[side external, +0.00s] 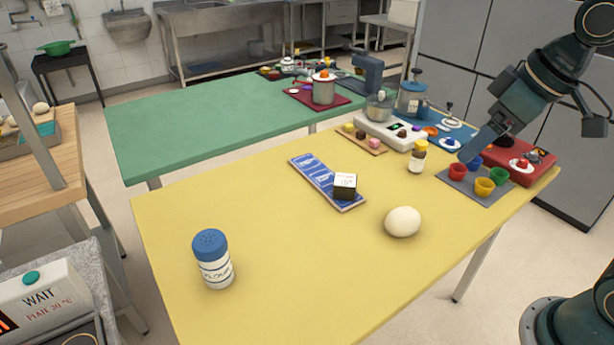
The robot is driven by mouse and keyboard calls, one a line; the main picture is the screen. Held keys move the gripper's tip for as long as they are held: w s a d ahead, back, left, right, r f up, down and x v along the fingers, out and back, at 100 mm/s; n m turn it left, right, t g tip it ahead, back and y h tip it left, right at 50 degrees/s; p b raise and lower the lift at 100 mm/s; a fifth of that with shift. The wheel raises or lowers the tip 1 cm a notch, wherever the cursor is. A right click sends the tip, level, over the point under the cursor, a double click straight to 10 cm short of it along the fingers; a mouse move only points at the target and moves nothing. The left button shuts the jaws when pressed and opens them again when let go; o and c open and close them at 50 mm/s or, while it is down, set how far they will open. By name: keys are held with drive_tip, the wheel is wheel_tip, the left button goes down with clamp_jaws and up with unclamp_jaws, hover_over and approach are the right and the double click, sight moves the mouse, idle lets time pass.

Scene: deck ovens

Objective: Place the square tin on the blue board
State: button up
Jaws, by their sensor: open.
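The square tin (345,187) looks like a small dark box with a white, printed top. It sits upright on the near right part of the blue board (311,171), a long flat board with white markings on the yellow table. My gripper (470,153) is open at the right, above the coloured cups and well away from the tin. Nothing shows between its fingers, though their tips are small in this view.
A white ball of dough (403,222) lies right of the board. A flour shaker (212,259) stands at the front left. A grey tray (459,182) with several coloured cups, a small bottle (418,156) and a white scale (389,129) crowd the right side. The yellow table's left is mostly clear.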

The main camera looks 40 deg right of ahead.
drive_tip(key=s+f+m, duration=0.1)
drive_tip(key=s+m, duration=0.1)
drive_tip(key=s, duration=0.6)
drive_tip(key=shift+s+d+f+t+h, duration=0.25)
drive_tip(key=shift+s+f+t+h, duration=0.05)
drive_tip(key=shift+s, duration=0.05)
